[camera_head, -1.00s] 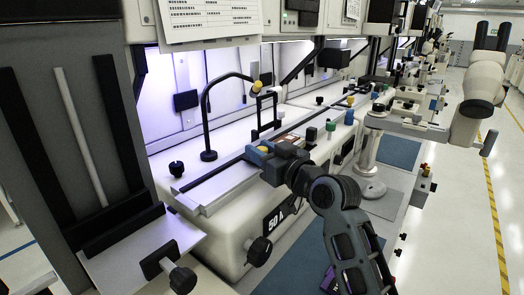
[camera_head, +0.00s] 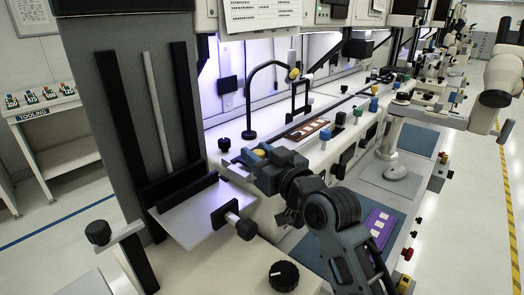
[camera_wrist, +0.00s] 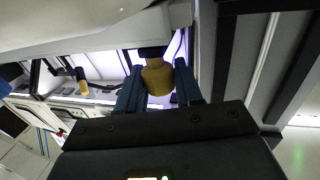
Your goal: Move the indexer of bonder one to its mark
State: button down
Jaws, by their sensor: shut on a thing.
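My gripper (camera_head: 263,160) is at the front edge of the near bonder's bench, shut on a yellow knob (camera_head: 260,152). In the wrist view the knob (camera_wrist: 157,78) sits between the two dark blue fingers (camera_wrist: 158,90). The knob appears to belong to the indexer, whose body is mostly hidden behind my gripper. A light rail plate (camera_head: 232,171) shows just left of the gripper. A brown strip with pale pads (camera_head: 307,128) lies on the bench beyond and right of the gripper. I cannot make out the mark.
A black gooseneck (camera_head: 248,100) and a black knob (camera_head: 224,144) stand on the bench behind. A grey upright panel (camera_head: 130,105) with a shelf and clamp knob (camera_head: 246,229) is at the left. A purple tray (camera_head: 381,228) lies below right. Floor is clear at the right.

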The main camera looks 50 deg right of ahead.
jog(key=shift+a, duration=0.3)
jog(key=c, duration=0.9)
grip_release()
jog(key=shift+a, duration=0.1)
jog(key=shift+o, duration=0.2)
jog(key=shift+s, duration=0.25)
jog(key=b+v, duration=0.2)
jog(key=v, duration=0.5)
jog(key=shift+s, duration=0.2)
